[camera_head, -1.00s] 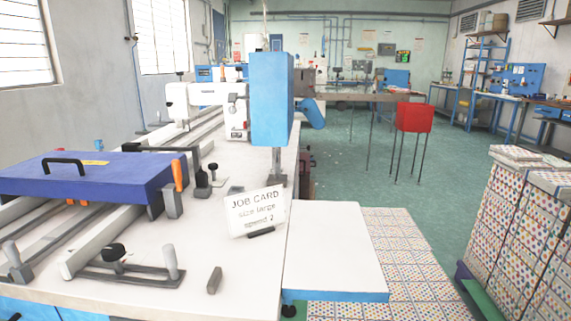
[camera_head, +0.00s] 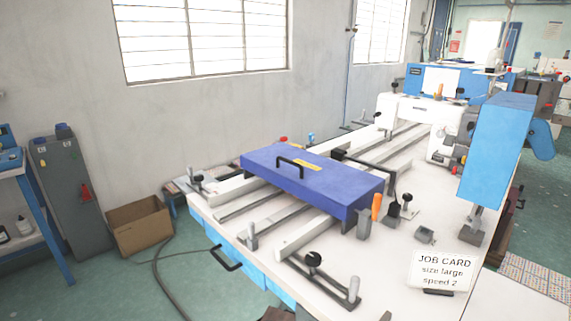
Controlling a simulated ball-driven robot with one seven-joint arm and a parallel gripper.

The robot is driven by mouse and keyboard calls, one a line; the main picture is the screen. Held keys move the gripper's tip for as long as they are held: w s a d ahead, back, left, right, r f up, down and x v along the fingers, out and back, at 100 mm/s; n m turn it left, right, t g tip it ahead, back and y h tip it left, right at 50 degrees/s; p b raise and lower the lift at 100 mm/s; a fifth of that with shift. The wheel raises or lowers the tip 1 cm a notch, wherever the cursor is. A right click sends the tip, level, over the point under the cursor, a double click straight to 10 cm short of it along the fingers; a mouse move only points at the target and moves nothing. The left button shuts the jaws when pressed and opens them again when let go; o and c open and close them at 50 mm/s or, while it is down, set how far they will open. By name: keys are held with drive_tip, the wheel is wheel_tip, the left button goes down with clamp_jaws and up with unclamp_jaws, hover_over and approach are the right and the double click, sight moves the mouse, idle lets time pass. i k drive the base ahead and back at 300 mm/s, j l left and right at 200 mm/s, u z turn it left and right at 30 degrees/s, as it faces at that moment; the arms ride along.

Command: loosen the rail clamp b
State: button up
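The white table (camera_head: 335,300) carries long pale rails (camera_head: 303,237) and a blue-purple box-like cover (camera_head: 310,178) with a black handle. Several clamp-like parts with black knobs sit around the rails: one at the near end (camera_head: 314,260), one right of the cover (camera_head: 407,199) and one at the left end (camera_head: 196,179). No letter shows on them, so I cannot tell which is rail clamp b, nor whether any is tight or loose. My gripper is not in view.
A job card (camera_head: 442,271) reading "size large, speed 2" stands at the table's right. A blue machine column (camera_head: 495,150) rises behind it. A cardboard box (camera_head: 139,225), a grey cabinet (camera_head: 70,188) and a cable (camera_head: 165,270) occupy the floor at left.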

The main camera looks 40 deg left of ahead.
sight(199, 177)
drive_tip(key=u, duration=1.65)
drive_tip(key=i+j, duration=0.65)
drive_tip(key=i+z, duration=0.05)
